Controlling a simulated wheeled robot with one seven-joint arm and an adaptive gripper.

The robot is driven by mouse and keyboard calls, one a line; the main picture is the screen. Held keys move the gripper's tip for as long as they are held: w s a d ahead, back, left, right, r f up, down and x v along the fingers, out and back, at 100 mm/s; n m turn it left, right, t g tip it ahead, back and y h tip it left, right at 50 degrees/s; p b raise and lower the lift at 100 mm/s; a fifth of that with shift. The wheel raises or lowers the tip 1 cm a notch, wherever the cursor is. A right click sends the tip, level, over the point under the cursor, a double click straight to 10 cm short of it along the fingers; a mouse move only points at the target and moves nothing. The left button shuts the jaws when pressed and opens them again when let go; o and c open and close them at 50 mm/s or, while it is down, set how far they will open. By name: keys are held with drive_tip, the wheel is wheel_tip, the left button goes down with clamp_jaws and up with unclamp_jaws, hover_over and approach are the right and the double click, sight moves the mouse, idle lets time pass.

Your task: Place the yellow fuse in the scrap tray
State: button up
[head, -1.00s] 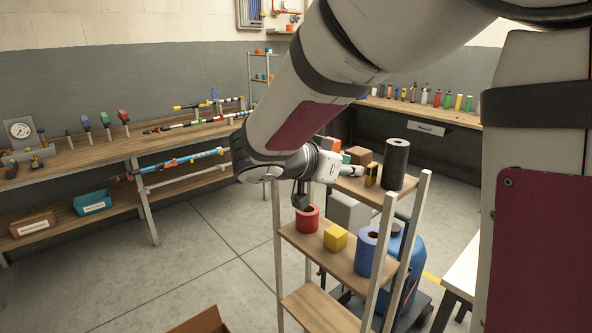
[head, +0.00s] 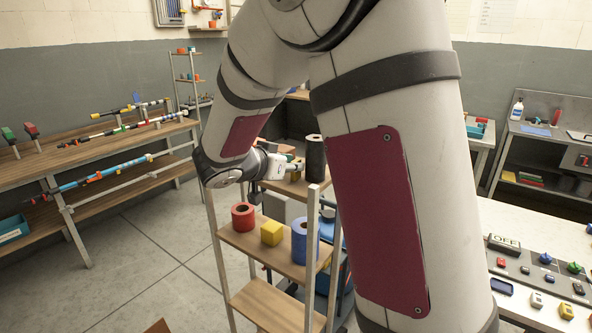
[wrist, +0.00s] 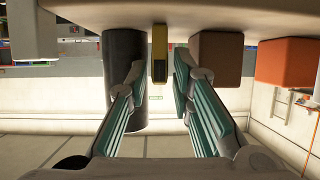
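A narrow yellow block with a dark face, which looks like the yellow fuse (wrist: 159,55), is on the shelf's top board. In the wrist view, where the scene appears upside down, it lies beyond and between my two fingertips, with a gap on each side. My gripper (wrist: 156,75) is open and empty. In the head view my gripper (head: 290,168) is at the top board, and the yellow block (head: 296,177) is partly hidden beside it. I cannot pick out a scrap tray for certain in these frames.
A black roll (wrist: 124,75) stands close on one side of the yellow block, a brown block (wrist: 215,60) on the other, then an orange block (wrist: 285,62). A white bench (head: 515,275) is at right.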

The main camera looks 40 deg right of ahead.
clamp_jaws()
drive_tip(key=shift+r, duration=0.1)
